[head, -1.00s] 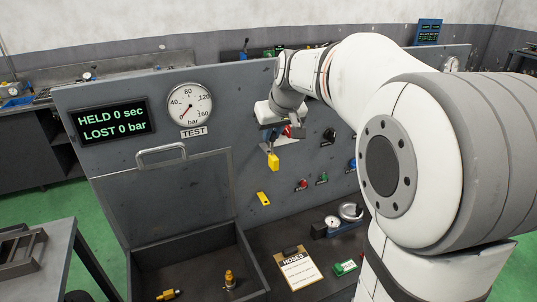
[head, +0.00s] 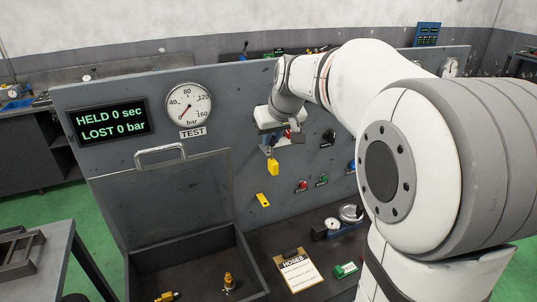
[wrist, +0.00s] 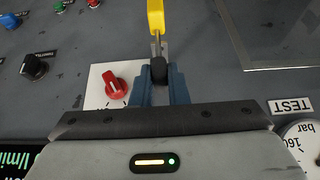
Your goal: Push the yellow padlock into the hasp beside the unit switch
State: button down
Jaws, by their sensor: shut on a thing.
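The yellow padlock (head: 272,167) hangs below my gripper (head: 270,149), in front of the grey panel. In the wrist view its yellow body (wrist: 155,16) lies just beyond the blue fingertips (wrist: 158,72), with grey metal between. My gripper is shut, with a dark rounded piece between its fingers at the padlock's metal end. The red unit switch (wrist: 115,88) on its white plate is just left of the fingers in the wrist view. I cannot make out the hasp clearly; the fingers and the dark piece cover the area beside the switch.
A yellow tag-like piece (head: 262,199) is on the panel below the padlock. A black knob (wrist: 34,67) and coloured buttons are on the panel nearby. The TEST gauge (head: 189,106) and an open bin (head: 190,262) are to the left in the head view. A clipboard (head: 297,270) lies below.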

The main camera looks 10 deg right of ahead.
aim_at(273, 144)
jog(key=shift+f+b, duration=1.3)
jog(key=shift+f, duration=0.25)
dwell(0.4)
jog(key=c, duration=1.3)
grip_release()
jog(key=shift+c, duration=0.2)
jog(key=b+v, duration=0.1)
jog(key=v, duration=0.6)
jog(key=s+f+m+g, duration=0.1)
jog(key=s+f, duration=0.7)
jog(key=s, duration=0.4)
jog(key=s+a+f+m+g+h, duration=0.1)
jog(key=s+f, duration=0.8)
jog(key=s, duration=0.3)
jog(key=shift+f+g, duration=0.35)
jog(key=shift+g, duration=0.05)
